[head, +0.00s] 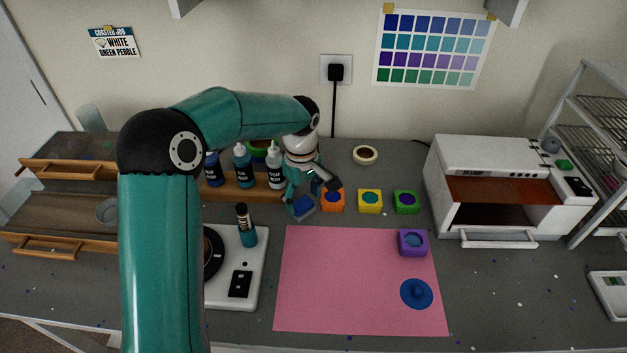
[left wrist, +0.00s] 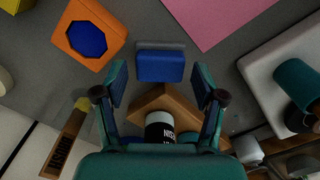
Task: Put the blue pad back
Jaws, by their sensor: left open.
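A small blue block (head: 304,206), which looks like the blue pad, lies on the grey worktop between the bottle rack and the orange mould. In the left wrist view the blue pad (left wrist: 160,67) has a grey strip along its far edge. My left gripper (head: 312,190) is over it, pointing down. In the left wrist view its fingers (left wrist: 160,82) are open, one to each side of the pad's near end, and nothing is held. I cannot tell whether they touch it. A flat blue disc with a knob (head: 417,293) lies on the pink mat (head: 340,280).
Orange (head: 333,201), yellow (head: 370,201) and green (head: 406,202) moulds stand right of the pad; a purple mould (head: 413,242) is on the mat. Labelled bottles (head: 242,167) stand in a wooden rack close behind. A white oven (head: 500,185) is at right.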

